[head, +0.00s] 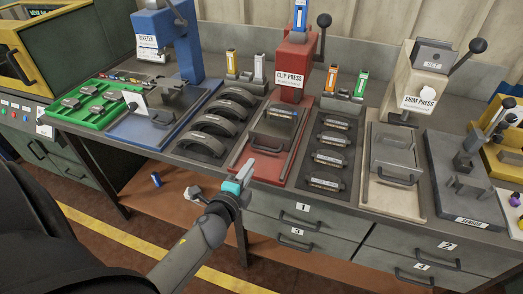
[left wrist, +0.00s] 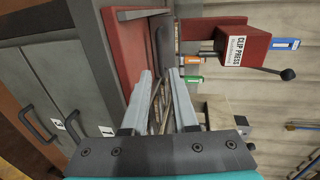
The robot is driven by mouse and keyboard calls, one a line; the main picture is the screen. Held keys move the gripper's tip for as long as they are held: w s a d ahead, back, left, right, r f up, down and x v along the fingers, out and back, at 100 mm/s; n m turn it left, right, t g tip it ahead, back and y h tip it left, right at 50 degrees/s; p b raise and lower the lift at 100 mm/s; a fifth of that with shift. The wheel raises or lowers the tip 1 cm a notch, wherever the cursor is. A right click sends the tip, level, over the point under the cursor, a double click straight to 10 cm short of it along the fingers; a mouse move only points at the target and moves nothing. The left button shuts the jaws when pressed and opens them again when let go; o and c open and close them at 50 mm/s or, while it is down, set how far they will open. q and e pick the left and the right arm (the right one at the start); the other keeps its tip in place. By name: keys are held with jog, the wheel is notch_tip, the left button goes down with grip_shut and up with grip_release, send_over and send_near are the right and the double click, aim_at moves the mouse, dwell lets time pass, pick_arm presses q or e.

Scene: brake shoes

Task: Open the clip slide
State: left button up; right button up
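The red clip press (head: 291,68) stands at the back of the bench, with its lever raised at its right. Its grey clip slide (head: 272,125), with a bar handle (head: 265,150) at the front, lies on the red base (head: 248,166). My left gripper (head: 246,172) is just in front of the base, below and left of the handle, and appears apart from it. In the left wrist view, its two fingers (left wrist: 161,76) are spread with nothing between them, and the clip press label (left wrist: 237,50) shows beyond. My right gripper is not in view.
Curved brake shoes (head: 212,125) lie on a dark tray left of the press. A tray of dark parts (head: 328,155) lies to its right, then the shim press (head: 421,80). Drawers (head: 300,222) are under the bench edge. A lower shelf (head: 172,200) shows at left.

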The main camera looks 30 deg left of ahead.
aim_at(261, 158)
pick_arm(q)
jog(key=b+x, duration=0.1)
jog(key=x, duration=0.9)
jog(key=shift+w+f+b, duration=0.15)
jog(key=shift+w+b, duration=0.1)
jog(key=shift+b, duration=0.05)
grip_shut()
dwell(1.0)
